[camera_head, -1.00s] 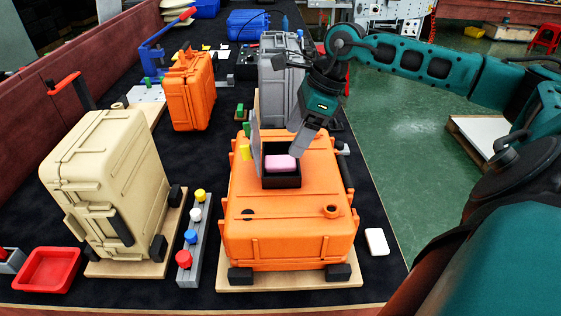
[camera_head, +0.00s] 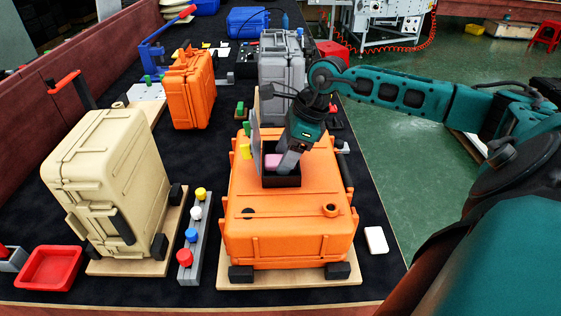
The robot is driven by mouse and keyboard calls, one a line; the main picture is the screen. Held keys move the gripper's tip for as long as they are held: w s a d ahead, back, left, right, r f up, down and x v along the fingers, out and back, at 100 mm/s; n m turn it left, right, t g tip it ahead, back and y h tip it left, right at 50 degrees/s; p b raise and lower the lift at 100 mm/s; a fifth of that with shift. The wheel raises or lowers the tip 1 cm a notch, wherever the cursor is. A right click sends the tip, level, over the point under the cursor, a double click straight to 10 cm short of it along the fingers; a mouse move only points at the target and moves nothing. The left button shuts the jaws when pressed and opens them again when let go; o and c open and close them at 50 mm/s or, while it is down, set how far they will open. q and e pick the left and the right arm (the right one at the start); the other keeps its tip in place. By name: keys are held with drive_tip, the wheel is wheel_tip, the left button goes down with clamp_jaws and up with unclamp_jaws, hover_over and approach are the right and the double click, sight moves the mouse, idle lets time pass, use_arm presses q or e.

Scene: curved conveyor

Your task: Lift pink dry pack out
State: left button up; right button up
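The pink dry pack (camera_head: 273,160) lies in a small black open box (camera_head: 281,181) set in the top of the large orange case (camera_head: 285,222). A grey lid (camera_head: 257,150) stands upright at the box's left side. My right gripper (camera_head: 286,166) points down into the box, with its grey fingers at the pack's right side and covering part of it. I cannot tell whether the fingers touch the pack or how far apart they are. My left gripper is not in view.
A tan case (camera_head: 108,185) stands at the left, with a grey strip of coloured knobs (camera_head: 195,235) beside it. A smaller orange case (camera_head: 190,92) and a grey case (camera_head: 282,72) stand behind. A red tray (camera_head: 49,268) and a white block (camera_head: 376,240) lie near the front.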

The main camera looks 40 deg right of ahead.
drive_tip(key=c, duration=0.7)
drive_tip(key=shift+c, duration=0.3)
wheel_tip(320, 180, up, 27)
drive_tip(key=p, duration=0.3)
idle(1.0)
